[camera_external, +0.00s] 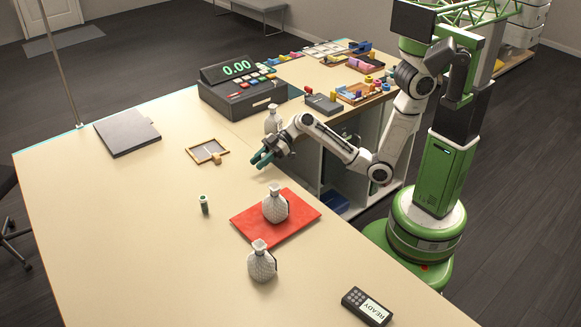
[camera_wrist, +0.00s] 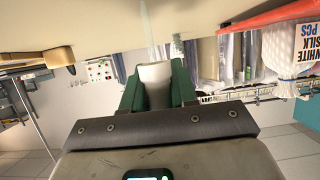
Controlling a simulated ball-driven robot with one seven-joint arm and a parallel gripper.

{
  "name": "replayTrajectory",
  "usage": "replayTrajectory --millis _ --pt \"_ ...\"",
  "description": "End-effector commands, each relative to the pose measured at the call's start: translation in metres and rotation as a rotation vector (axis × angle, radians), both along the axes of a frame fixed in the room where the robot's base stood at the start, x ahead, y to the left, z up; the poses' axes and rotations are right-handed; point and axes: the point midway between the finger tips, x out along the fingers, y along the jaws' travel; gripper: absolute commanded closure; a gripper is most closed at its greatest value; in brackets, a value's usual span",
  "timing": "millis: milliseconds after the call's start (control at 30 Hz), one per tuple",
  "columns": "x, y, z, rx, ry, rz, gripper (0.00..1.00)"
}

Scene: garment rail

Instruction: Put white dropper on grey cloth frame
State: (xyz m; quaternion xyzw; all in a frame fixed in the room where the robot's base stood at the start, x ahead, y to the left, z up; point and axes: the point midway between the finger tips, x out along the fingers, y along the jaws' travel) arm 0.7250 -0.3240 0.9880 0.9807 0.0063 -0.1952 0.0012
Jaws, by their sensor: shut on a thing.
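The grey cloth frame (camera_external: 208,150) is a small wooden-edged frame with a grey middle. It lies flat on the pale table, left of my gripper (camera_external: 262,160), with a small wooden block at its near edge. My gripper is over the table, apart from the frame. In the wrist view its green fingers are shut on a white, rounded thing, which I take to be the white dropper (camera_wrist: 155,75); a pale, thin tip extends beyond it. The dropper is hardly visible in the external view. The frame's wooden edge shows at the left of the wrist view (camera_wrist: 40,57).
A red mat (camera_external: 305,210) bears a white textured bottle (camera_external: 275,206); another bottle (camera_external: 262,264) stands nearer. A third bottle (camera_external: 271,119) stands behind my gripper. A cash register (camera_external: 240,95) is behind. Table left of the vial is clear.

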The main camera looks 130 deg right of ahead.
Motion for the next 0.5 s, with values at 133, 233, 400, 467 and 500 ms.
replayTrajectory --millis 133,233,400,467,500 --pt "-0.0001 0.0 -0.0001 0.0 0.0 0.0 0.99" --pt "-0.0001 0.0 0.0 0.0 0.0 0.0 1.0" --pt "0.0 0.0 0.0007 0.0 0.0 0.0 1.0" --pt "0.0002 -0.0001 0.0022 -0.001 -0.001 0.0 1.0" --pt "0.0003 -0.0002 0.004 -0.001 -0.001 0.0 1.0"
